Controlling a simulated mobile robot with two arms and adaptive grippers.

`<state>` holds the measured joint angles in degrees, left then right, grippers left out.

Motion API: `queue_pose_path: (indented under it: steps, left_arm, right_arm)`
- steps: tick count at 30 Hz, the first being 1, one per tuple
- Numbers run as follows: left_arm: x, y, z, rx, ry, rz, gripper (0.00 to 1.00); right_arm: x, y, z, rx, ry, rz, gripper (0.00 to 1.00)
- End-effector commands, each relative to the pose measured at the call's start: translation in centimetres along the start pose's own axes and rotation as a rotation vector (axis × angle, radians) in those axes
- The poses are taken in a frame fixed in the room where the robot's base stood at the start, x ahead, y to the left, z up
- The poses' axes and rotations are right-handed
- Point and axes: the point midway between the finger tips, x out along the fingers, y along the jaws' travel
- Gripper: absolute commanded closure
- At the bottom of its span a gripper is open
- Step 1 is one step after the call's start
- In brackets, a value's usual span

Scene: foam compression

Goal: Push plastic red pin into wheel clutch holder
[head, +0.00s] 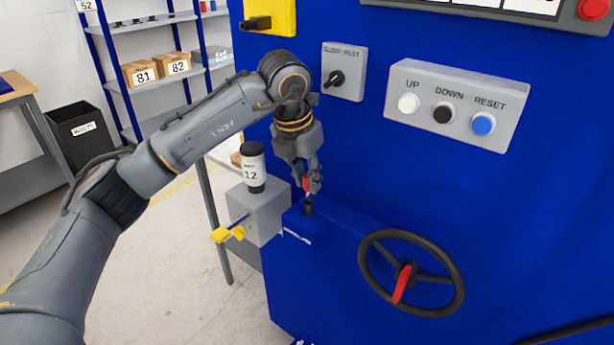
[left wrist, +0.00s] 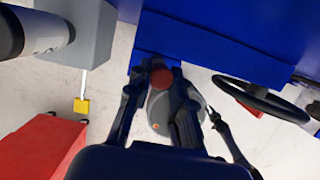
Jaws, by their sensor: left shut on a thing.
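My left gripper (head: 307,186) is shut on the red pin (head: 306,183), just above the top ledge of the blue machine. The pin also shows as a round red end between the fingers in the left wrist view (left wrist: 162,77). Directly below the fingertips a small black piece (head: 308,208) stands on the ledge; it looks like the clutch holder. I cannot tell whether the pin touches or enters it. The black handwheel (head: 453,283) with a red handle (head: 402,285) is to the lower right. My right gripper is not in view.
The control panel (head: 457,103) and a rotary switch (head: 343,72) are on the machine face behind the arm.

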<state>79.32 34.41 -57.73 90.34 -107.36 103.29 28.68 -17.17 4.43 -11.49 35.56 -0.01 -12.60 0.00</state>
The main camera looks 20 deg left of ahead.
Motion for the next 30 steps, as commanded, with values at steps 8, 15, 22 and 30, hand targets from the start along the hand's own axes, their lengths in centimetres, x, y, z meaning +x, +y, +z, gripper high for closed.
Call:
queue_pose_path:
  steps: [8,15,22,30]
  left_arm:
    - [0.6,0.0,-0.2,0.000,0.000,0.000,1.00]
    - [1.1,0.0,-0.3,0.000,0.000,0.000,1.00]
    - [1.6,0.0,-0.4,0.000,0.000,0.000,1.00]
    - [2.1,0.0,-0.6,0.000,0.000,0.000,1.00]
  right_arm:
    - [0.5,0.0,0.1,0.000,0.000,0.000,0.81]
    - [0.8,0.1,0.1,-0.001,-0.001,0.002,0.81]
    - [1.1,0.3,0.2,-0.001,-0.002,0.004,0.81]
    - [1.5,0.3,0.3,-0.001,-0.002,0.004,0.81]
